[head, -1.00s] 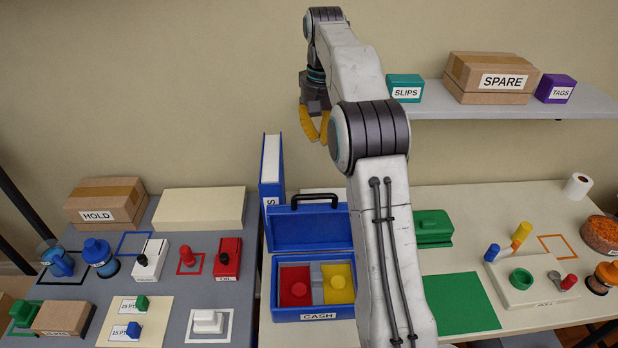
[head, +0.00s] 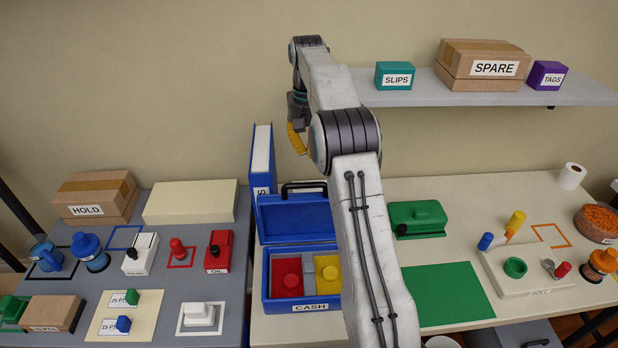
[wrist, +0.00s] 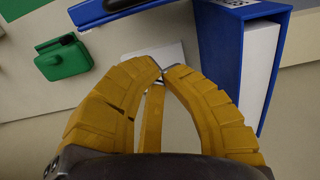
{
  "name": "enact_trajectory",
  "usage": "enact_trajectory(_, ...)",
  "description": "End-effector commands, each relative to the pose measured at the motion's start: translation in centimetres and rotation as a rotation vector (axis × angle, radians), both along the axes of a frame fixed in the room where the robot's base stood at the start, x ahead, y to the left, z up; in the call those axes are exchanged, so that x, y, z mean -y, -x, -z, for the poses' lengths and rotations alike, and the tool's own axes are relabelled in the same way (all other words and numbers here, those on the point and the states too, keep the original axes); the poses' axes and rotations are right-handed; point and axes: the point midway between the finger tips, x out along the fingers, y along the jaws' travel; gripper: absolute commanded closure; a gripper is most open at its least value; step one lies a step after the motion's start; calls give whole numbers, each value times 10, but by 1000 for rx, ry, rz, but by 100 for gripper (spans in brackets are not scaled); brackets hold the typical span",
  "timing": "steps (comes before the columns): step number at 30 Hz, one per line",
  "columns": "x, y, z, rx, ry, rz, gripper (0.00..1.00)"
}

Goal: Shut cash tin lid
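The blue cash tin (head: 300,306) stands on the right-hand table with its lid (head: 296,218) raised open at the back, a black handle (head: 303,186) on the lid's top edge. Red and yellow pieces lie inside the tin. My gripper (head: 297,140) is high above and behind the tin, in front of the wall. In the wrist view my gripper's yellow fingers (wrist: 163,72) curve together with their tips nearly touching and nothing held between them. Part of the lid (wrist: 115,10) and its black handle show at the top of the wrist view. My arm covers the tin's right side in the head view.
A blue binder (head: 262,165) stands upright just left of and behind the lid; it also fills the wrist view's right side (wrist: 220,70). A green box (head: 417,218) is right of the tin. A shelf (head: 420,97) with boxes overhangs the back right.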

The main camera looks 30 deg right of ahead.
Motion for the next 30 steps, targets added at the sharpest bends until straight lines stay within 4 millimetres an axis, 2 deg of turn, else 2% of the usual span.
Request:
enact_trajectory(1,-1,1,12,-3,-1,0,100)
enact_trajectory(5,-1,2,33,-3,-1,0,100)
enact_trajectory(18,-12,28,36,2,1,-1,100)
enact_trajectory(30,-16,37,38,1,0,-1,100)
